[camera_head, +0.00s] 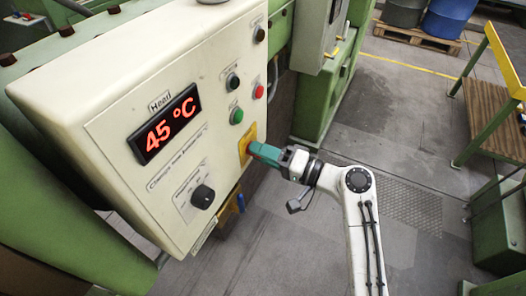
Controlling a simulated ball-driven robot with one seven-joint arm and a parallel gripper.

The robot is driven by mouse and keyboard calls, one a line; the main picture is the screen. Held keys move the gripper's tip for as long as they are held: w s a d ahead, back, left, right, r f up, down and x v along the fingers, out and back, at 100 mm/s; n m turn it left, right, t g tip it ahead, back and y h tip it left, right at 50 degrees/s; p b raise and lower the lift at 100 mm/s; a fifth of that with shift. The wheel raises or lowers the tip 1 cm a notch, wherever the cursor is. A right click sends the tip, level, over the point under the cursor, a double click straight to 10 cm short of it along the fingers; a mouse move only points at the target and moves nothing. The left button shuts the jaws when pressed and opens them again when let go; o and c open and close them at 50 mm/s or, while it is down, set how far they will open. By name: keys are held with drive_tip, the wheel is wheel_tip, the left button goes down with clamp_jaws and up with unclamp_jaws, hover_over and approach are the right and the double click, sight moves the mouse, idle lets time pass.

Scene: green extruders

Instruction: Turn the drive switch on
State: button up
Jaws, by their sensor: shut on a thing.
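The drive switch appears to be the one with the yellow plate (245,143) at the lower right edge of the cream control box's front panel. My gripper (255,150), with teal fingers, reaches it from the right and is shut on its knob. The fingers hide the knob, so which way it is turned cannot be seen.
The cream control box (100,105) has a red "45 °C" display (164,124), a black knob (203,197), green buttons (237,115), a red button (258,91) and black buttons. Green machine parts stand behind. The floor (290,250) below is clear.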

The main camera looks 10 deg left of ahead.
drive_tip(key=o, duration=1)
drive_tip(key=shift+o, duration=0.2)
drive_tip(key=b+v, duration=0.3)
drive_tip(key=v, duration=0.7)
drive_tip(key=shift+d, duration=0.4)
drive_tip(key=shift+s, duration=0.1)
